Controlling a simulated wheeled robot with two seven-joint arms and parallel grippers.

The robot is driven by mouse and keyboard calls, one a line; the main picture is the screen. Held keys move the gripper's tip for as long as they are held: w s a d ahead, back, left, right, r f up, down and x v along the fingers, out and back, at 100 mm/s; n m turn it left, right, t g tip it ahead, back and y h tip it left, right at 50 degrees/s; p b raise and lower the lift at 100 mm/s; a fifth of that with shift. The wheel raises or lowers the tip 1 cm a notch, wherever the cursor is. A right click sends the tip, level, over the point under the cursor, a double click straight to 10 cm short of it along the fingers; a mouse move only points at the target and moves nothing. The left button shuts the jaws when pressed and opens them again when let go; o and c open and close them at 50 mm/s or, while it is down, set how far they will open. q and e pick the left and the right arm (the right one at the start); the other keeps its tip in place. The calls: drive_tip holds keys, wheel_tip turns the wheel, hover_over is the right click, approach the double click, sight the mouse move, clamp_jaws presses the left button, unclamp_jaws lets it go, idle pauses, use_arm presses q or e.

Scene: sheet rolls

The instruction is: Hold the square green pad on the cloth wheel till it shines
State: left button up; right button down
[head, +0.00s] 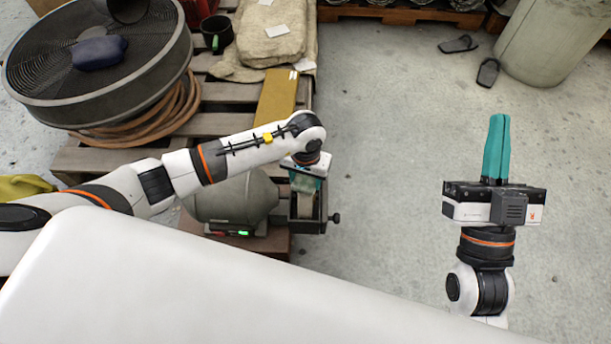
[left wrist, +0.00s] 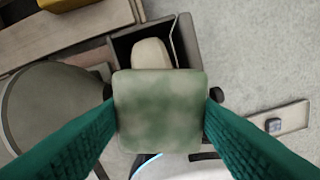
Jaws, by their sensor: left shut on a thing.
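The square green pad (left wrist: 160,112) fills the middle of the left wrist view. Its face is mottled, with pale cloudy patches over the green. My left gripper (head: 306,172) is shut on it, with a teal finger at each side edge. The cream cloth wheel (left wrist: 152,54) shows just beyond the pad's upper edge, inside a dark open housing. The pad overlaps the wheel in this view; I cannot tell whether they touch. In the head view my left arm partly covers the wheel. My right gripper (head: 497,150) is empty, fingers together, pointing up over bare floor.
The grey motor (head: 236,198) has a lit green indicator and stands left of the wheel housing (head: 307,225). A wooden pallet (head: 120,157) behind carries a large fan (head: 100,55), a hose and folded sacks. The grey floor (head: 390,140) to the right is mostly clear.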

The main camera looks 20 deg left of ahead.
drive_tip(key=shift+s+r+t, duration=0.45)
drive_tip(key=shift+r+t, duration=0.05)
drive_tip(key=shift+r, duration=0.05)
idle(0.4)
